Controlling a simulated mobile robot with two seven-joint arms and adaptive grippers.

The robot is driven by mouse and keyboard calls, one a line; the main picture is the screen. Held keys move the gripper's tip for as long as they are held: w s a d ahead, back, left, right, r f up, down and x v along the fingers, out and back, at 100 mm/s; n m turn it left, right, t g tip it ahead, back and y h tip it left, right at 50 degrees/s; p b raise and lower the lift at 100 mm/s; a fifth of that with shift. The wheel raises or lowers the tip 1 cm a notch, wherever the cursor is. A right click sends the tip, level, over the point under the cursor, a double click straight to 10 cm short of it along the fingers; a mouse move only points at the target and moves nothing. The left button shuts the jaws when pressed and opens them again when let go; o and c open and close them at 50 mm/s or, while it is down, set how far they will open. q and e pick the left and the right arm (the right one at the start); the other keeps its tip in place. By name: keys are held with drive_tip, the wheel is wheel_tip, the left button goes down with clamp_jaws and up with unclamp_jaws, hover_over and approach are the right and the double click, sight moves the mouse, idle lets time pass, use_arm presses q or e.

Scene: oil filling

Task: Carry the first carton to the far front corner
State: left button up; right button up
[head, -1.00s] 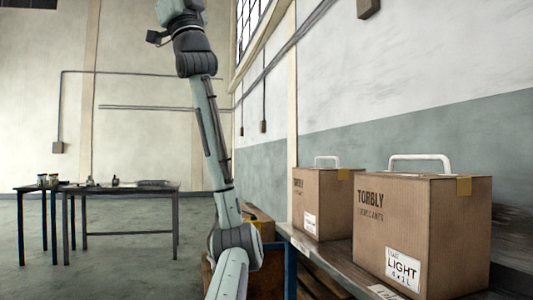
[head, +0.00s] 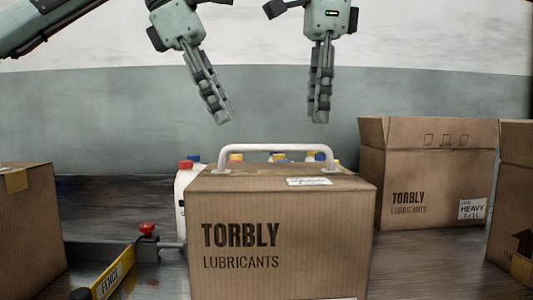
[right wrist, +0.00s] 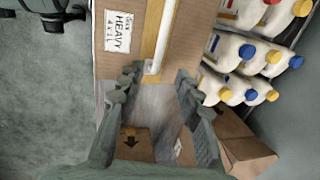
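A closed brown carton (head: 280,238) with a white handle (head: 275,149) stands upright on the bench in the middle of the head view. My left gripper (head: 222,119) hangs above its left part, apart from the handle; its fingers are seen edge-on and their gap is unclear. My right gripper (head: 319,118) hangs above the right end of the handle. In the right wrist view my right gripper (right wrist: 157,75) is open and empty. That view shows a carton top with a white handle (right wrist: 160,35) and a HEAVY label (right wrist: 119,32). Which carton counts as first is not marked.
Bottles (head: 183,196) with coloured caps stand behind the carton. Another carton (head: 22,235) is at the left edge, and an open-topped carton (head: 425,175) stands behind at right.

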sight(237, 148)
use_arm(q)
drive_tip(key=shift+a+f, duration=0.15)
drive_tip(key=shift+f, duration=0.1)
use_arm(e)
drive_tip(key=shift+s+d, duration=0.1)
drive_tip(key=shift+s, duration=0.05)
